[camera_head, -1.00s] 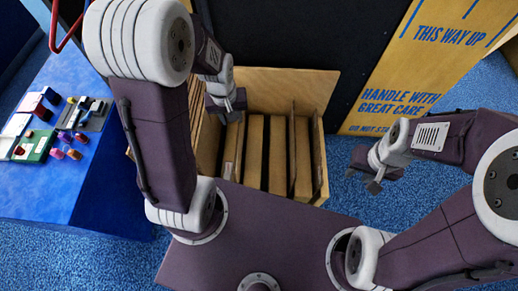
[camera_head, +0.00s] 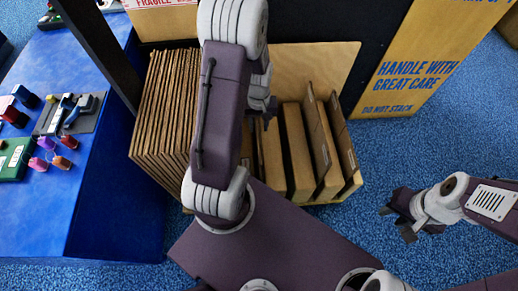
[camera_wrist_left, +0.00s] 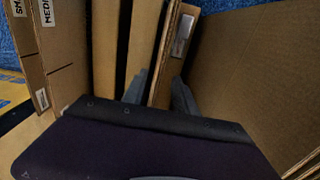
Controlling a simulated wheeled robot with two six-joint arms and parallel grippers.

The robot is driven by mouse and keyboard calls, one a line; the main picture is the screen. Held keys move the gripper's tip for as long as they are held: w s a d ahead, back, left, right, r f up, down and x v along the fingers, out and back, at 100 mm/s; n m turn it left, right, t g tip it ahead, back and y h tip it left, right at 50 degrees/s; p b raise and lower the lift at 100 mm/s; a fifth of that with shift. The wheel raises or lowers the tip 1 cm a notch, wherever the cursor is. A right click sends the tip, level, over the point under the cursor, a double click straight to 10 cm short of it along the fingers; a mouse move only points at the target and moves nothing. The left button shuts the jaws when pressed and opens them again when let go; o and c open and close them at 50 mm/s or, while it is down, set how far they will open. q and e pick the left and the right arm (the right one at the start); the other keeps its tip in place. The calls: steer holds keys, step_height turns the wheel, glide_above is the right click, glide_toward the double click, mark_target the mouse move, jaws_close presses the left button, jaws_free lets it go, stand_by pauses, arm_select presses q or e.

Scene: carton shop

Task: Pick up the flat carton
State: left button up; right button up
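Brown flat cartons (camera_head: 165,110) stand on edge, packed upright, in the left part of a wooden crate. My left gripper (camera_head: 268,118) is over the middle of the crate, pointing down, and my arm hides part of the crate. In the left wrist view the fingers of my left gripper (camera_wrist_left: 160,92) are apart. The edge of an upright flat carton (camera_wrist_left: 164,55) with a pale label lies between them. I see no clear contact. My right gripper (camera_head: 400,214) is over the floor right of the crate, with its fingers apart and empty.
The crate's right part has upright dividers (camera_head: 320,140); labelled ones (camera_wrist_left: 62,45) show in the wrist view. A blue table (camera_head: 95,190) with small items stands at left. A large printed carton (camera_head: 410,75) stands at back right.

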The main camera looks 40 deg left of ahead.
arm_select(q)
steer(key=shift+s+a+f, duration=0.1)
steer(key=shift+a+f, duration=0.05)
steer(key=shift+f, duration=0.3)
steer(key=f+b, duration=0.2)
steer(key=f, duration=0.2)
steer(key=f+b, duration=0.3)
steer(key=f, duration=0.1)
steer(key=shift+w+f, duration=0.2)
steer(key=shift+f, duration=0.15)
jaws_close()
stand_by(0.8)
